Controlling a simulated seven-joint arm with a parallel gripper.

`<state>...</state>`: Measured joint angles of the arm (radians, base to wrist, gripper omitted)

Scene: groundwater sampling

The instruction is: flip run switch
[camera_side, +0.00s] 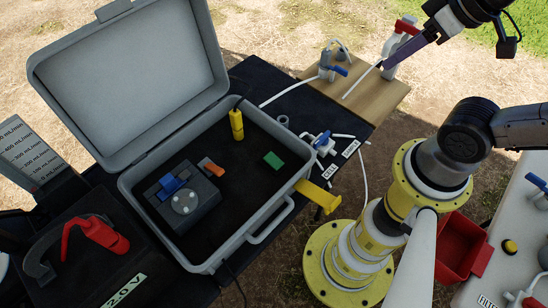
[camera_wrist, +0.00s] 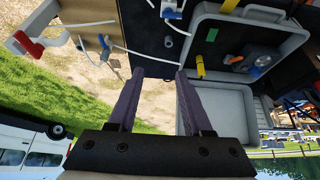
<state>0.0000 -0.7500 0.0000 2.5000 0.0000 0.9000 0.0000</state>
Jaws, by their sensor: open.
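An open grey case (camera_side: 198,262) holds a dark control box (camera_side: 204,215) with a blue part (camera_side: 172,185) and a round pale face (camera_side: 185,201). A small orange part on a grey plate (camera_side: 211,168) lies beside it, and a green block (camera_side: 273,160) is farther right. I cannot tell which of these is the run switch. In the wrist view the orange part (camera_wrist: 255,72) and green block (camera_wrist: 212,34) show at upper right. My gripper (camera_wrist: 160,72) is open and empty. In the side view my gripper (camera_side: 384,66) is at upper right, well away from the case.
A yellow cylinder (camera_side: 236,124) stands in the case. The raised lid (camera_side: 130,75) borders its back. A red bin (camera_side: 462,248) is by my base.

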